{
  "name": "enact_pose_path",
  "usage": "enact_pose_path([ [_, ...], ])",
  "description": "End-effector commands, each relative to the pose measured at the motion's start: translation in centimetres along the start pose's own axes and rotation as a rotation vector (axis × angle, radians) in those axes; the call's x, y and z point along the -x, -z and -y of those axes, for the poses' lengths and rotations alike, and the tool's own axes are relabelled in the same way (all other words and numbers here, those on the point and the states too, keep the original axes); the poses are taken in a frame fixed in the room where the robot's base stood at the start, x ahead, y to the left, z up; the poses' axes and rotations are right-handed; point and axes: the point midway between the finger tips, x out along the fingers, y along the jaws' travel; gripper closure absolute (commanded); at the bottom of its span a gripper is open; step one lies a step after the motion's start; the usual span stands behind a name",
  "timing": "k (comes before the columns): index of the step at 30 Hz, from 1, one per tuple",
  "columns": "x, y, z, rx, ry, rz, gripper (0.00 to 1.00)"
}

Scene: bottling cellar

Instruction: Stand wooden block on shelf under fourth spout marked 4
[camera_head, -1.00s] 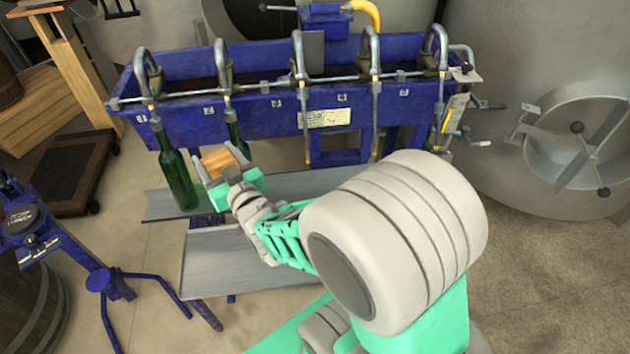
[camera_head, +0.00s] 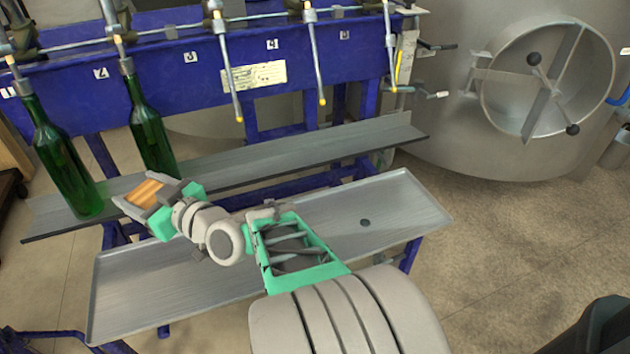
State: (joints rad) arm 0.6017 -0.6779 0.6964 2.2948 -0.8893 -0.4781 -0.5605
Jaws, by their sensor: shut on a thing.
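My gripper (camera_head: 143,197) is shut on the wooden block (camera_head: 146,192), an orange-brown piece between its fingers. The gripper is at the left, in front of the second bottle, over or near the shelf's front edge; its height above the shelf is hard to tell. The long grey shelf (camera_head: 290,155) runs below the row of spouts. The mark 4 (camera_head: 272,44) is on the blue trough, and the fourth spout (camera_head: 317,65) hangs just right of it with a yellow tip. The shelf below that spout is bare. The block is well left of it.
Green bottles stand under the first spout (camera_head: 65,160) and second spout (camera_head: 150,130). The third spout (camera_head: 230,80) and fifth spout (camera_head: 389,50) hang over bare shelf. A lower grey tray (camera_head: 400,215) lies in front, partly behind my arm. A steel tank (camera_head: 480,140) stands right.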

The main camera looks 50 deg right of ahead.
Motion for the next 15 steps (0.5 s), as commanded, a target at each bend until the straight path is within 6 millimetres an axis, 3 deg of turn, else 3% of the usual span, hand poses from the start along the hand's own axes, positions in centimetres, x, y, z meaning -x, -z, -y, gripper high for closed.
enact_pose_path([
  [1,0.5,-2.1,-1.2,0.001,-0.016,0.001,0.86],
  [2,1.0,-2.6,-2.1,0.001,-0.028,0.004,0.86],
  [8,4.3,-4.0,-9.3,-0.007,-0.171,0.019,0.86],
  [11,6.8,-4.8,-13.8,-0.015,-0.279,0.027,0.86],
  [15,12.0,-5.8,-20.9,-0.025,-0.463,0.036,0.86],
])
